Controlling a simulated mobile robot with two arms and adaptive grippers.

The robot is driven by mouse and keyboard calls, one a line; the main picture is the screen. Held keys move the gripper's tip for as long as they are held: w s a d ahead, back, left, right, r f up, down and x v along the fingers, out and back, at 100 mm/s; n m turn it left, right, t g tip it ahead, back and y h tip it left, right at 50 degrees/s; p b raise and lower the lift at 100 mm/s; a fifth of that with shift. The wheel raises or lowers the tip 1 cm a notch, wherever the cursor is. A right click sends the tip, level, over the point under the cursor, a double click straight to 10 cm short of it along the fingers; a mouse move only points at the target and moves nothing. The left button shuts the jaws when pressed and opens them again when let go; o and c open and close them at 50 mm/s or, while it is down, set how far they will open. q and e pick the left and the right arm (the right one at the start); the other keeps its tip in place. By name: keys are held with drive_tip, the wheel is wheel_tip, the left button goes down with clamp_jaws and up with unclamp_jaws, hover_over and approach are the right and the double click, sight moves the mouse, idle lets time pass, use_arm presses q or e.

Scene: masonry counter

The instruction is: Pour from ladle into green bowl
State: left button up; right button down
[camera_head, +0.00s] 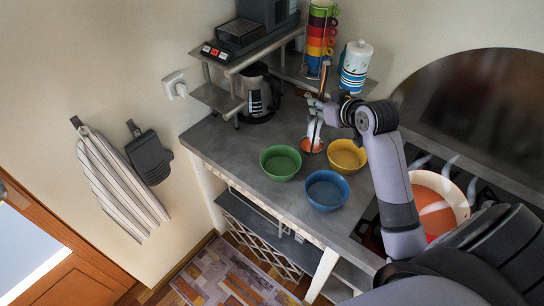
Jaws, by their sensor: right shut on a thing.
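The green bowl (280,163) stands on the grey counter (222,144), left of the blue bowl (327,191) and the yellow bowl (347,156). My right gripper (318,108) is shut on the ladle (323,76), holding it by its handle. The handle stands roughly upright, with its upper end above the gripper. The ladle's cup is low, behind and right of the green bowl, and looks orange-red inside. I cannot tell whether it touches the counter. It is beside the green bowl, not over it. My left gripper is not in view.
A pot (441,199) of orange contents stands on the stove at right, partly behind my arm. A coffee pot (259,95), stacked colored cups (321,35) and a white-blue canister (355,66) stand at the back. Counter left of the green bowl is free.

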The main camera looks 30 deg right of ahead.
drive_tip(key=shift+s+r, duration=0.1)
drive_tip(key=shift+n+h, duration=0.5)
drive_tip(key=a, duration=0.3)
drive_tip(key=a+r, duration=0.1)
drive_tip(key=shift+w+a, duration=0.25)
drive_tip(key=shift+w, duration=0.1)
